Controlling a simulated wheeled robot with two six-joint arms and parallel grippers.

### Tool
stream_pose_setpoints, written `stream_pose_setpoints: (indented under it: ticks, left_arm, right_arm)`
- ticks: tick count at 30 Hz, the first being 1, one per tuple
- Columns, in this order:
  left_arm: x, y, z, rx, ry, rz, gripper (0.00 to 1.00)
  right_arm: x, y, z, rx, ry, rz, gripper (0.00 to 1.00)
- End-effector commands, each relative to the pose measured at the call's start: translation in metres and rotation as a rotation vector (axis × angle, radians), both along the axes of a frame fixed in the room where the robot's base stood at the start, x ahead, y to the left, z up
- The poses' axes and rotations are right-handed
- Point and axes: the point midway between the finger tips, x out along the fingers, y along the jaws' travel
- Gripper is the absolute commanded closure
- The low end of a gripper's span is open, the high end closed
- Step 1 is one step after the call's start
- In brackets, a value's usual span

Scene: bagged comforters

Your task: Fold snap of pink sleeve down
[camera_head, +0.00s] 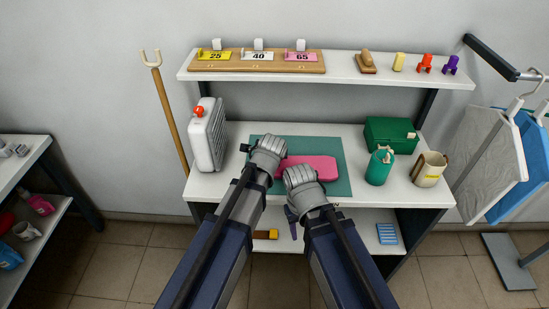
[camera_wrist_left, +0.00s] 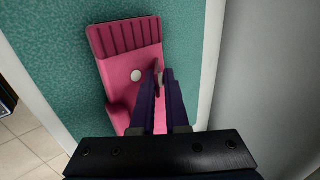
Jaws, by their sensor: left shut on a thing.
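The pink sleeve (camera_head: 312,167) lies on the teal mat (camera_head: 340,181) on the workbench. The left wrist view shows its ribbed end and a pale round snap stud (camera_wrist_left: 137,75) on its face. My left gripper (camera_wrist_left: 162,76) is over the sleeve's right edge there. Its dark purple fingers are shut on a thin upright piece with a small grey disc, seen nearly edge-on, which looks like the sleeve's snap tab. In the head view my left wrist hides these fingers. My right gripper (camera_head: 291,215) hangs at the bench's front edge, apart from the sleeve; its fingertips are unclear.
A white case with an orange knob (camera_head: 208,135) stands at the bench's left end. A shelf (camera_head: 350,68) with number tags runs above. Bagged comforters (camera_head: 489,161) hang at far right.

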Motion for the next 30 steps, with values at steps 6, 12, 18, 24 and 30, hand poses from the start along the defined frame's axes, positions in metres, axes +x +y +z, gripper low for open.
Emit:
stream_pose_setpoints:
  ticks: [6,12,18,24,30]
  left_arm:
    - [-0.0017,-0.0001,-0.001,0.0,-0.015,0.0,1.0]
    - [-0.0014,-0.0001,-0.0007,0.0,-0.015,0.0,1.0]
    - [-0.0012,-0.0001,-0.0005,0.0,-0.016,0.0,0.77]
    - [-0.0007,0.0,-0.0002,0.0,-0.017,0.0,0.58]
    - [-0.0006,0.0,0.0001,0.0,-0.018,0.0,0.58]
  right_arm:
    - [0.0,0.0,-0.0031,0.0,0.0,0.0,0.5]
    - [0.0,0.0,-0.0028,0.0,0.0,0.0,0.5]
    - [0.0,0.0001,-0.0027,0.0,0.0,0.0,0.5]
    - [0.0001,0.0,-0.0026,0.0,0.0,0.0,0.5]
    - [0.0,0.0,-0.0024,0.0,0.0,0.0,0.5]
